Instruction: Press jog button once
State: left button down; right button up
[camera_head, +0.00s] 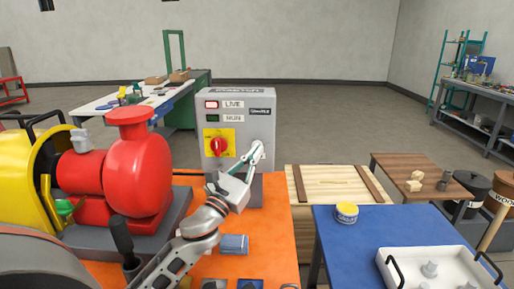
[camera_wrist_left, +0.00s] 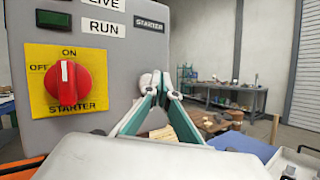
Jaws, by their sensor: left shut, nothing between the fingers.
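The grey starter box (camera_head: 262,105) stands at the back of the orange bench top. Its front carries a red rotary switch (camera_head: 218,146) on a yellow plate; the switch also shows in the left wrist view (camera_wrist_left: 67,83), its pointer toward ON. My left gripper (camera_head: 259,146) is shut and empty at the right part of the box front. In the left wrist view its fingertips (camera_wrist_left: 160,82) meet beside a pale rounded part (camera_wrist_left: 144,84), perhaps the jog button, mostly hidden. I cannot tell whether they touch it. My right gripper is not in view.
A red pump (camera_head: 137,165) stands left of my left arm. A wooden crate (camera_head: 330,182) and a blue table (camera_head: 350,250) with a white tray (camera_head: 440,255) stand to the right.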

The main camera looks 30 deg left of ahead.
pick_arm(q)
jog(key=shift+w+a, duration=0.1)
jog(key=shift+w, duration=0.05)
dwell(0.8)
jog(key=shift+w+a, duration=0.1)
jog(key=shift+w, duration=0.1)
jog(key=shift+w+a, duration=0.25)
jog(key=shift+w, duration=0.15)
dwell(0.8)
jog(key=shift+s+d, duration=0.1)
jog(key=shift+s, duration=0.05)
jog(key=shift+s+d, duration=0.35)
jog(key=shift+s, duration=0.25)
dwell(0.3)
jog(key=s+d, duration=0.1)
jog(key=s, duration=0.2)
jog(key=s+d+p, duration=0.1)
jog(key=shift+s+d, duration=0.15)
jog(key=shift+d, duration=0.15)
jog(key=shift+f, duration=0.1)
dwell(0.8)
